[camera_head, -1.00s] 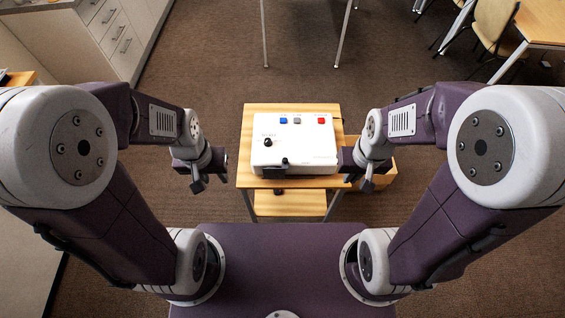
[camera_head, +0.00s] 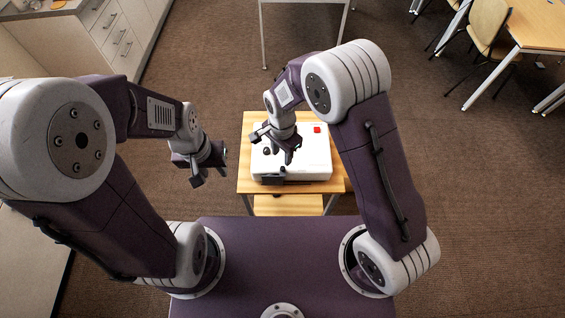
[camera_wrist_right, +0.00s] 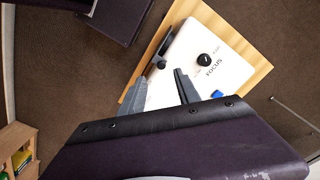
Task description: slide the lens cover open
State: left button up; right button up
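A white box (camera_head: 318,165) with a dark sliding piece (camera_head: 268,178) at its near edge, which looks like the lens cover, sits on a small wooden table (camera_head: 335,186). In the right wrist view the dark piece (camera_wrist_right: 160,62) has an upright black knob. My right gripper (camera_head: 272,147) hangs over the left part of the box, fingers downward. In the wrist view its two fingers (camera_wrist_right: 158,92) are apart with nothing between them, close to the dark piece; contact cannot be told. My left gripper (camera_head: 208,168) is left of the table, fingers apart and empty.
A black focus knob (camera_wrist_right: 205,60) and a blue button (camera_wrist_right: 217,94) are on the box, with a red button (camera_head: 317,129) at its far side. My right arm hides part of the box. White cabinets (camera_head: 118,40) stand far left.

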aim_at(283, 167)
jog(key=f, duration=0.2)
jog(key=f+p, duration=0.1)
jog(key=f, duration=0.2)
jog(key=f+p, duration=0.1)
jog(key=f, duration=0.2)
jog(key=shift+w, duration=0.4)
jog(key=shift+s+d+f, duration=0.1)
jog(key=shift+s+f, duration=0.1)
jog(key=shift+f, duration=0.15)
jog(key=shift+w, duration=0.15)
grip_shut()
dwell(0.3)
